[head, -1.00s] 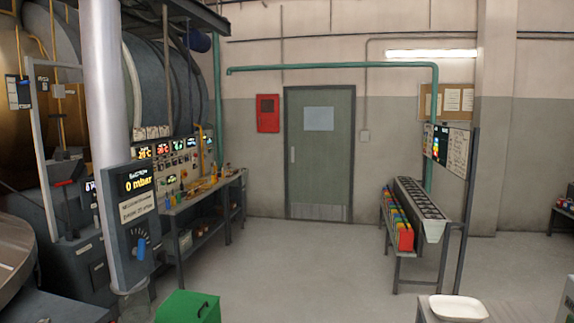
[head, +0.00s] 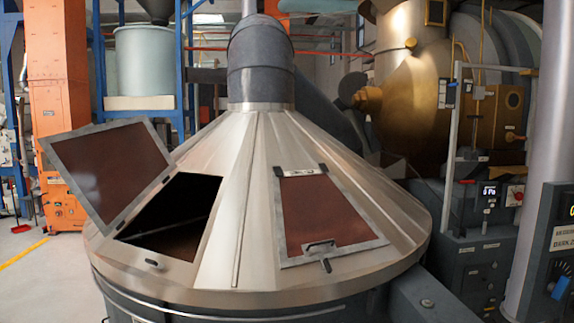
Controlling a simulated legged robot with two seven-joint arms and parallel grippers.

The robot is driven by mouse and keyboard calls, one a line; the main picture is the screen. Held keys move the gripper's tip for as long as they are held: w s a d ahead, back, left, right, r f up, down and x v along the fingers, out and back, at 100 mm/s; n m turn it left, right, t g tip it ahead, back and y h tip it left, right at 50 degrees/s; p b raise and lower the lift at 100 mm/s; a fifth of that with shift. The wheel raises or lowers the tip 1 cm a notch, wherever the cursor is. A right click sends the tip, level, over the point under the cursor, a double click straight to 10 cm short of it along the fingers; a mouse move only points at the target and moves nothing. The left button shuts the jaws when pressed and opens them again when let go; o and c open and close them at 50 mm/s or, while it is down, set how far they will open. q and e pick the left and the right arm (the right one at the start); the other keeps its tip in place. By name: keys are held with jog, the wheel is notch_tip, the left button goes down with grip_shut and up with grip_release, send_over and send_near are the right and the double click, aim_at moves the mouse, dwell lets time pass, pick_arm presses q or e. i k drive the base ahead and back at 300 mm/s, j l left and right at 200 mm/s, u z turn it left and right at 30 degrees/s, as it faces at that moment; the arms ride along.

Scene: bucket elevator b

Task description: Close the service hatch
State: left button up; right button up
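The service hatch (head: 112,170) is a grey-framed panel with a dark reddish-brown pane, on the left side of a large metal cone-shaped cover (head: 243,210). It stands swung up and open to the left, tilted. Beside it is a dark four-sided opening (head: 172,220) in the cone, with a small latch (head: 154,262) on its lower rim. A second hatch (head: 325,217) of like colour lies flat on the cone's right side, with a handle (head: 320,246) at its lower edge. Neither of my grippers is in view.
A grey pipe (head: 261,68) rises from the cone's top. An orange column (head: 62,125) and a blue frame stand behind left. A grey control post (head: 548,262) and a silver column (head: 540,150) stand at the right. Bare floor shows at the left.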

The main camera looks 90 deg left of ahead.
aim_at(114, 169)
jog(key=u, duration=2.95)
jog(key=i+j+u, duration=0.95)
jog(key=i+u, duration=0.75)
jog(key=i+j, duration=0.15)
jog(key=i, duration=0.65)
jog(key=i+j, duration=0.1)
jog(key=i, duration=0.75)
jog(key=i+j, duration=0.15)
jog(key=i, duration=0.65)
jog(key=i+j, duration=0.15)
jog(key=i, duration=0.7)
jog(key=i+z, duration=0.5)
jog(key=i+j+z, duration=0.1)
jog(key=i+z, duration=0.35)
jog(key=i+j+z, duration=0.3)
jog(key=z, duration=0.2)
jog(key=i+j+z, duration=0.5)
jog(key=z, duration=2.1)
